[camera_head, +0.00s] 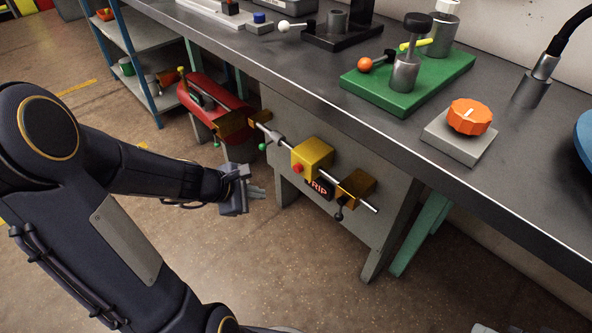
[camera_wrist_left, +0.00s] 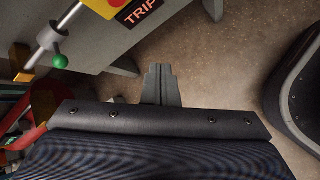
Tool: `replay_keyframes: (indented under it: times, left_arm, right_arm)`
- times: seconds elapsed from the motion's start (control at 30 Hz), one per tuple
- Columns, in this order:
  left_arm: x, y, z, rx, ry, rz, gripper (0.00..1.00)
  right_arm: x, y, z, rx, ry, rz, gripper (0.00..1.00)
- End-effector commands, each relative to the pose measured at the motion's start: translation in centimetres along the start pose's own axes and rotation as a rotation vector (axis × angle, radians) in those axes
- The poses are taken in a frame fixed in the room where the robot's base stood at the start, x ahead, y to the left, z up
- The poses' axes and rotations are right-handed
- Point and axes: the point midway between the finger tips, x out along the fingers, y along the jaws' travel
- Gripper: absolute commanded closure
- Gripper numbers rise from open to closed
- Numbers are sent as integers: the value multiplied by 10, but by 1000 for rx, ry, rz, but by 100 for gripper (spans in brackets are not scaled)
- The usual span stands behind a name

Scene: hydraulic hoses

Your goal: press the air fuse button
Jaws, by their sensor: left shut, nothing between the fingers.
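A yellow box (camera_head: 314,156) sits on a grey pipe on the panel below the workbench edge. A red button (camera_head: 297,168) is on its lower left face. A black sign (camera_head: 320,188) with red letters, partly covered in the head view, hangs just below the box; in the left wrist view it reads TRIP (camera_wrist_left: 138,11). My left gripper (camera_head: 257,192) is shut and empty, in front of and to the left of the box, apart from the button. In the left wrist view its fingertips (camera_wrist_left: 160,70) are together, and the yellow box (camera_wrist_left: 100,8) is cut off at the top edge.
A green-knobbed valve (camera_head: 263,146) and brass blocks (camera_head: 356,187) share the pipe. A red tank (camera_head: 212,103) stands behind on the left. The workbench (camera_head: 300,75) overhangs the panel and carries an orange knob (camera_head: 469,116). Floor beside my gripper is clear.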

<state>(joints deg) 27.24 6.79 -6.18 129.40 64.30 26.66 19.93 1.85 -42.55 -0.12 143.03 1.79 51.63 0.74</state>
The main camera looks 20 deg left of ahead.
Motion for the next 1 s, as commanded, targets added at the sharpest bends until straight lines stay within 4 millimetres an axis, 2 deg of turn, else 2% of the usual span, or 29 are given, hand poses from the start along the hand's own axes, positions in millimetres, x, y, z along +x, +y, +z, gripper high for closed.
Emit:
replay_keyframes:
  times: [0.27,0.7,1.0]
  left_arm:
    - [11,8,9,5,-2,-2,100]
    - [51,37,39,4,-2,-3,100]
    - [61,44,45,3,-1,0,100]
  right_arm:
    - [-2,-1,-1,0,0,0,64]
    - [-8,-4,-4,0,0,0,64]
    - [-9,-4,-5,0,0,0,64]
